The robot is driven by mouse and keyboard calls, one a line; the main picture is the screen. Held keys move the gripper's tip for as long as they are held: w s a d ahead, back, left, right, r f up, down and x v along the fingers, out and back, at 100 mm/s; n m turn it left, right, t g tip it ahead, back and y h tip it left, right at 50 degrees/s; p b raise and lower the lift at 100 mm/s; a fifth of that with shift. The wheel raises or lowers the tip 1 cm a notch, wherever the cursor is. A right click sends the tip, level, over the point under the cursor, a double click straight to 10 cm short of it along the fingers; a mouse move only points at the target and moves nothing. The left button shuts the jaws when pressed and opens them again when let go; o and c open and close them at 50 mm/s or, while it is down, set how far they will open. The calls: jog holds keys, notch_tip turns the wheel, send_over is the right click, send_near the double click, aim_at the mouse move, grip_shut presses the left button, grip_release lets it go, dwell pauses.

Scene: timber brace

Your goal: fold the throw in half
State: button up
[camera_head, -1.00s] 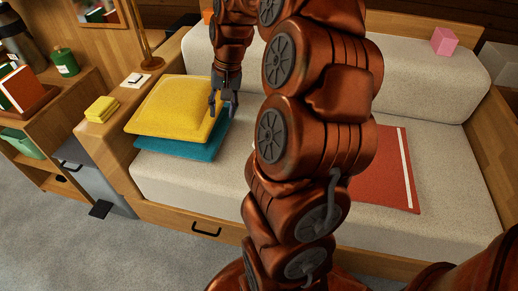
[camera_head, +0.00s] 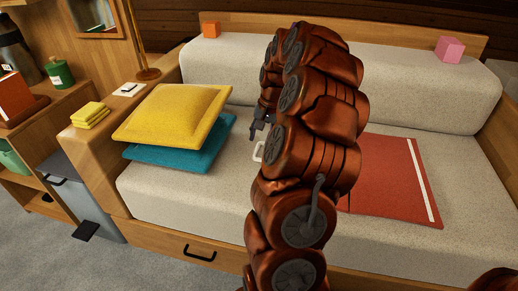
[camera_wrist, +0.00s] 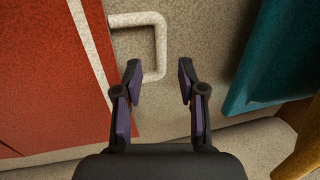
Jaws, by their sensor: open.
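The throw is a flat red cloth (camera_head: 385,180) with a white stripe near its right edge, lying on the sofa seat. My arm hides its left part in the head view. In the wrist view the throw (camera_wrist: 45,75) fills the left side, with a white stripe near its edge. A pale loop (camera_wrist: 161,45) sticks out beside that edge; it shows partly in the head view (camera_head: 257,152). My gripper (camera_wrist: 158,68) is open and empty above the seat, its fingertips near the loop's lower end. In the head view my gripper (camera_head: 261,122) is partly hidden.
A yellow cushion (camera_head: 175,113) lies on a teal cushion (camera_head: 200,158) at the seat's left end. The teal cushion (camera_wrist: 270,60) is right of my gripper in the wrist view. A pink cube (camera_head: 450,49) and an orange cube (camera_head: 210,25) sit on the backrest.

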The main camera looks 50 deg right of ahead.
aim_at(257, 150)
jog(key=b+x, duration=0.1)
jog(key=x, duration=0.3)
jog(key=shift+f, duration=0.4)
jog(key=shift+c, duration=0.3)
grip_shut()
